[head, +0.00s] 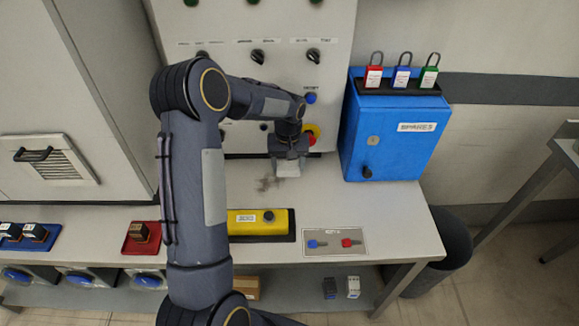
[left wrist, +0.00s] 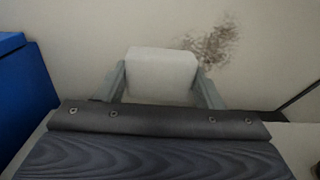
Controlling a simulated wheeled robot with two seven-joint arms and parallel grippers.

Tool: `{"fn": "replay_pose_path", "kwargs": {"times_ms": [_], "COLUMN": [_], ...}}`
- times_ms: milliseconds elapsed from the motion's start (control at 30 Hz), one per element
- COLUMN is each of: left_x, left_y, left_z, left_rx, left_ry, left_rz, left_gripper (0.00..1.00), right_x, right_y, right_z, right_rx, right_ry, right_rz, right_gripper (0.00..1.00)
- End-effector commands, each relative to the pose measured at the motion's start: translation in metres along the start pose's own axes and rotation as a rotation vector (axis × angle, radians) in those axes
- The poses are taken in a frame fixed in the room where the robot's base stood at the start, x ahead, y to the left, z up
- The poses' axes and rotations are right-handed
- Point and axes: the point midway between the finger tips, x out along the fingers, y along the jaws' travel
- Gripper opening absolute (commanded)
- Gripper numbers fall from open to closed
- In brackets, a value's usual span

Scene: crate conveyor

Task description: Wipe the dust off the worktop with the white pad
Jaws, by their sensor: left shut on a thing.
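My left gripper (head: 288,158) is over the back of the worktop (head: 400,225), in front of the control panel. It is shut on the white pad (head: 288,169). In the left wrist view the pad (left wrist: 161,70) sits between the two fingers of the gripper (left wrist: 162,88). Whether the pad touches the worktop is hard to tell. A brown-grey dust patch (head: 268,184) lies on the worktop just left of and in front of the pad. The dust (left wrist: 212,44) also shows beside the pad in the left wrist view. My right gripper is not in view.
A blue box (head: 395,135) with padlocks on top stands right of the gripper. A control panel (head: 240,55) with knobs rises behind. A yellow box (head: 262,224), a tag plate (head: 335,242) and a red tray (head: 141,238) lie along the front of the worktop.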

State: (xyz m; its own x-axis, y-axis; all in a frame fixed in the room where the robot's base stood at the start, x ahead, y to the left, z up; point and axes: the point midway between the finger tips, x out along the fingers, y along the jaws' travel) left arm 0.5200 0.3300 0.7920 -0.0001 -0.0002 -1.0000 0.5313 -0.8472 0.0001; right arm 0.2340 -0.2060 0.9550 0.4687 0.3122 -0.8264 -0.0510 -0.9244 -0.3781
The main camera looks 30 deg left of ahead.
Motion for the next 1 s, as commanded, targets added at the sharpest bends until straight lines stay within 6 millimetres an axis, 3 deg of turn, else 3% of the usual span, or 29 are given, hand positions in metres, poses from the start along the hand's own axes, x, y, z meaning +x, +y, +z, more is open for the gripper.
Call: {"fn": "replay_pose_path", "kwargs": {"times_ms": [400,1000], "left_x": [-0.039,-0.041], "left_y": [-0.005,-0.006], "left_z": [0.001,0.002], "left_rx": [0.000,0.001], "left_ry": [0.000,0.000], "left_rz": [0.000,0.000], "left_gripper": [0.36,0.36], "right_x": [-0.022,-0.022], "right_y": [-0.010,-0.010], "right_z": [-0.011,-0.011], "right_rx": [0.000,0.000], "right_ry": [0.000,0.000], "right_rz": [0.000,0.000], "right_gripper": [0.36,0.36]}}
